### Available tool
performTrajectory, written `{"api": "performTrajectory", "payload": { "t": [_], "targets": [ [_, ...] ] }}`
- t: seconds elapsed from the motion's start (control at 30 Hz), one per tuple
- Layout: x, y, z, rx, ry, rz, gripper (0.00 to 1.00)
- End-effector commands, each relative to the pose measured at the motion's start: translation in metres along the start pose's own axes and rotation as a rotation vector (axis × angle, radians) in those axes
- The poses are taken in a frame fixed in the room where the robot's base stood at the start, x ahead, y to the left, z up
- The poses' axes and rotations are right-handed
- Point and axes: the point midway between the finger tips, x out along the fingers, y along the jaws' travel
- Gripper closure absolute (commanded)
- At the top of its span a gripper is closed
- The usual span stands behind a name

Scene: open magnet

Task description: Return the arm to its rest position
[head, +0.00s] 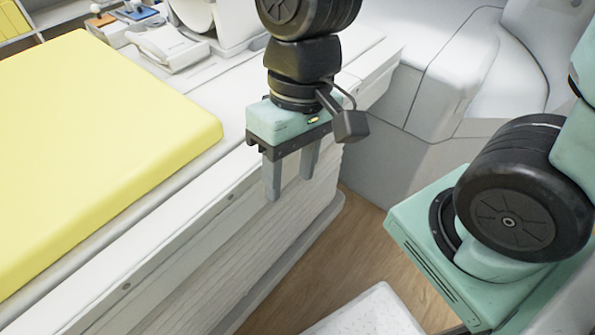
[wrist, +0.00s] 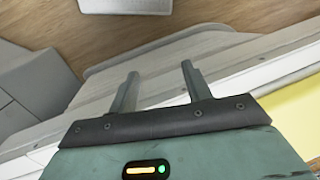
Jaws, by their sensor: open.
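My gripper (head: 290,180) hangs from my arm in the upper middle of the head view, pointing down.
A yellow pad (head: 95,150) lies on the white table (head: 160,262). Several devices stand on its far end, including a white one (head: 165,47). A large white machine (head: 440,75) stands behind.

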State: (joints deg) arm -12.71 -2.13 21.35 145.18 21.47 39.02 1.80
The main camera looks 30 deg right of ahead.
Motion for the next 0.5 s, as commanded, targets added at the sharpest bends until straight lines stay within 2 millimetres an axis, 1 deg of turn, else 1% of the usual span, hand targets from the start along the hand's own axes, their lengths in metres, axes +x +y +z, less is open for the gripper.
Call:
{"api": "performTrajectory", "payload": {
  "t": [0.03,0.1,0.2,0.3,0.5],
  "targets": [
    [-0.0008,-0.0039,0.0077,-0.128,0.016,0.052,0.51],
    [-0.0022,-0.0051,0.0129,-0.258,0.034,0.108,0.51],
    [-0.0036,-0.0059,0.0163,-0.368,0.051,0.156,0.51],
    [-0.0042,-0.0060,0.0173,-0.408,0.057,0.173,0.51],
    [-0.0042,-0.0057,0.0170,-0.407,0.056,0.174,0.51]
  ]
}}
